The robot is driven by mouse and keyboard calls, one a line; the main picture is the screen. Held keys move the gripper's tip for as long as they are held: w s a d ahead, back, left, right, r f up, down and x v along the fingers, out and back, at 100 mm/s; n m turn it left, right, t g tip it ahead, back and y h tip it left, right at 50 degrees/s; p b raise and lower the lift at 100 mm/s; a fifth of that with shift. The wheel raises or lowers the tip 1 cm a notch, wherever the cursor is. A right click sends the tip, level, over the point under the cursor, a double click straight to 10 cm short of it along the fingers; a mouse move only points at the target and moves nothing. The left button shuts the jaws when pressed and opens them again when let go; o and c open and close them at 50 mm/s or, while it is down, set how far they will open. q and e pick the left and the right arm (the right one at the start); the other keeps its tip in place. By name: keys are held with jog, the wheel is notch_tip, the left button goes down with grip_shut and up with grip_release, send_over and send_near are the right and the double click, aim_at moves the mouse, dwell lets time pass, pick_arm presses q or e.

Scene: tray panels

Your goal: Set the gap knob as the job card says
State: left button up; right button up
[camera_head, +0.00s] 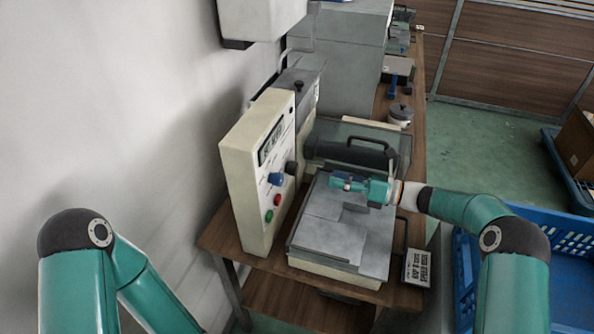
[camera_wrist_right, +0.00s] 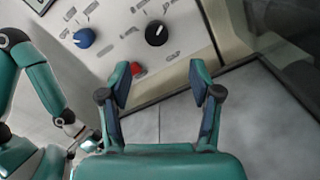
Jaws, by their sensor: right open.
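The cream control panel (camera_head: 256,172) has a blue knob (camera_head: 276,179) and a black knob (camera_head: 291,167). The blue knob (camera_wrist_right: 84,38) and black knob (camera_wrist_right: 156,33) also show in the right wrist view. Their labels are too small to read, so I cannot tell which is the gap knob. The job card (camera_head: 417,268) lies at the table's front right; its lines seem to name gap and speed, but the values are unclear. My right gripper (camera_head: 335,184) is open and empty, pointing at the panel, apart from both knobs.
A red button (camera_head: 277,200) and green button (camera_head: 268,216) sit below the knobs. A grey tray surface (camera_head: 325,235) lies under my right gripper. A clear cover with a black handle (camera_head: 335,136) stands behind. A blue crate (camera_head: 570,245) is at the right.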

aim_at(297, 171)
jog(key=p+x, duration=0.1)
jog(key=x, duration=0.3)
jog(key=p+x, duration=0.1)
jog(key=x, duration=0.4)
jog(key=shift+s+a+r, duration=0.15)
jog(key=shift+a, duration=0.15)
jog(key=shift+w+a, duration=0.25)
jog(key=shift+a, duration=0.4)
jog(key=shift+c, duration=0.2)
jog(key=c, duration=1.1)
